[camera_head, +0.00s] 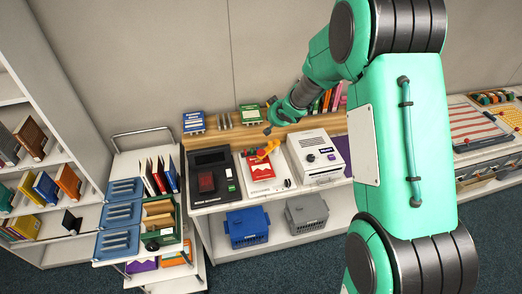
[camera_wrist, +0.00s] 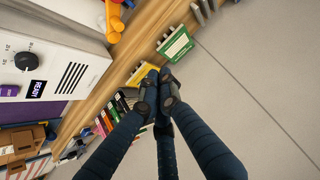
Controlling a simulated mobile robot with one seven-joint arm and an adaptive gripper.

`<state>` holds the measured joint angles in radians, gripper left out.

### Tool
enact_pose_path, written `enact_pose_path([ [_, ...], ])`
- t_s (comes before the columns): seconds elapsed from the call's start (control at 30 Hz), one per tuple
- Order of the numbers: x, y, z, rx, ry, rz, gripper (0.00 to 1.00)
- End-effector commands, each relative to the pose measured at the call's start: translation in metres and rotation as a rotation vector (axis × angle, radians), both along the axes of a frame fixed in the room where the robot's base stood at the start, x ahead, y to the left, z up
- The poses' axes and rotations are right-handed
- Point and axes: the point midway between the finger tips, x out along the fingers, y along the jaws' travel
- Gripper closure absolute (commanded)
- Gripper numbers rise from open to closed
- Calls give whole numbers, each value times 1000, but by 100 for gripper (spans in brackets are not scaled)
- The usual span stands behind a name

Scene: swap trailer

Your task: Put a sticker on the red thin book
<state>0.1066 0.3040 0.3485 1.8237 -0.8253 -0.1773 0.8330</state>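My gripper (camera_head: 269,129) hangs over the back of the workbench, near the wall. In the wrist view its dark fingers (camera_wrist: 158,92) come together at their tips, with nothing visible between them. Thin red books stand in two places: one (camera_head: 149,178) on the trolley at left, and others (camera_head: 326,101) in a row behind my arm. I cannot tell which is the task's book. An orange tool (camera_head: 268,149) lies on a red and white device (camera_head: 261,167) on the bench, below my gripper. No loose sticker is distinguishable.
A black machine (camera_head: 211,178) and a white machine (camera_head: 316,155) flank the red and white device. A green box (camera_head: 250,114) and a blue box (camera_head: 194,122) stand on the wooden ledge (camera_head: 222,137). Blue trays (camera_head: 120,214) and a green crate (camera_head: 160,235) sit on the trolley.

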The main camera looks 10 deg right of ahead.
Motion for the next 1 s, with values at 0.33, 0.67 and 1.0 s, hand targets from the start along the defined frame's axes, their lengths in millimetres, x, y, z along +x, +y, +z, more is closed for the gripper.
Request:
enact_pose_path([
  [0.33,25,20,-68,108,17,62,100],
  [0.67,29,32,-103,170,31,94,100],
  [1.0,30,34,-107,175,32,96,100],
])
